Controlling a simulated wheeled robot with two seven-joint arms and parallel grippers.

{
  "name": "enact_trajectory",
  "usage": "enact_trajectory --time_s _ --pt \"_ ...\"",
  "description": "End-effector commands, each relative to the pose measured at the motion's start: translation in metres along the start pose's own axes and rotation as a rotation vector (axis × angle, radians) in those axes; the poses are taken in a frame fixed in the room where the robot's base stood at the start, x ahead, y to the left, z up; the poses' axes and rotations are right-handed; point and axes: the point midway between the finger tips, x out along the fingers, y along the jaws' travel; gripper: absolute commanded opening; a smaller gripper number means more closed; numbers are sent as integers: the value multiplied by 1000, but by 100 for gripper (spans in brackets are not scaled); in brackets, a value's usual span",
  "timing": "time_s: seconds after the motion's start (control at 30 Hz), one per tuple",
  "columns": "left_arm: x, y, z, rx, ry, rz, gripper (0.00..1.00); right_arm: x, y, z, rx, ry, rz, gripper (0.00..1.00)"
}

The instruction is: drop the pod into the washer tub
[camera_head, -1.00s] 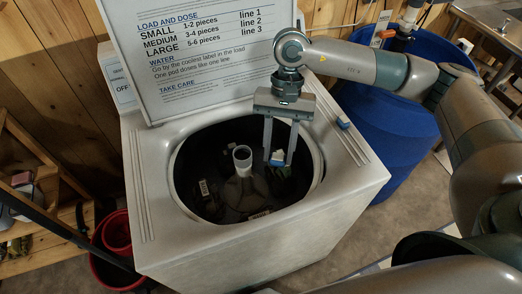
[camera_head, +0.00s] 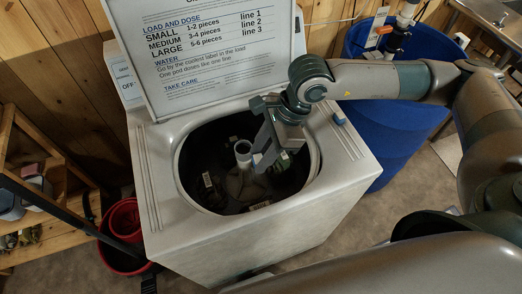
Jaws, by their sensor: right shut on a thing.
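The white top-loading washer (camera_head: 156,205) stands in the middle with its lid up, and its dark tub (camera_head: 190,185) is open. My right gripper (camera_head: 262,160) hangs over the right part of the tub, tilted with its fingers toward the lower left. How deep the pod sits in the opening is hard to tell. My left gripper is not in view.
Dark garments with pale labels (camera_head: 207,180) lie in the tub. The raised lid (camera_head: 200,60) stands behind the opening. A blue barrel (camera_head: 385,125) is to the right, a red bucket (camera_head: 123,220) and wooden shelf to the left.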

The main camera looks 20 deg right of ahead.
Motion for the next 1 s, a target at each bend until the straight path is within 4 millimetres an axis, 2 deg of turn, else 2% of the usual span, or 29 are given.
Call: enact_trajectory --time_s 0.47,1.0 --pt "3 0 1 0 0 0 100 7 0 -3 0 2 0 12" --pt "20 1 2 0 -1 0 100 60 0 -25 -1 1 1 12"
